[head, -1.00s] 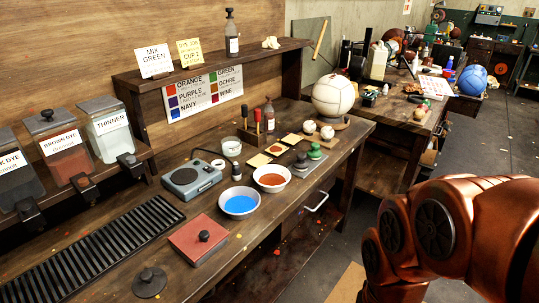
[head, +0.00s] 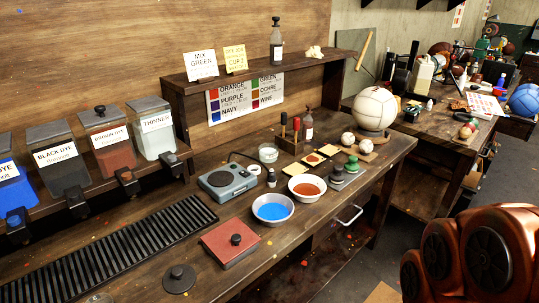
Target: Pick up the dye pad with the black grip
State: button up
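A flat red-brown block with a black knob (head: 232,246) lies on the workbench near the front edge. A flat dark disc with a black knob (head: 179,279) lies to its left. A small tray (head: 346,180) farther right holds little pads with round grips; one grip is green (head: 352,164), and the one beside it (head: 337,172) looks darker, its colour hard to tell. I cannot tell for certain which is the dye pad. My copper arm shows at the lower right, but my gripper is out of view.
A bowl of blue liquid (head: 272,211) and a bowl of orange-brown liquid (head: 307,188) stand mid-bench. A grey scale (head: 227,183) is behind them. A black slatted drain (head: 110,245) runs left, under dye dispensers (head: 112,150). A white ball (head: 374,108) sits at right.

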aim_at(336, 176)
jog(key=z, duration=1.4)
jog(key=i, duration=1.5)
jog(key=u, duration=3.6)
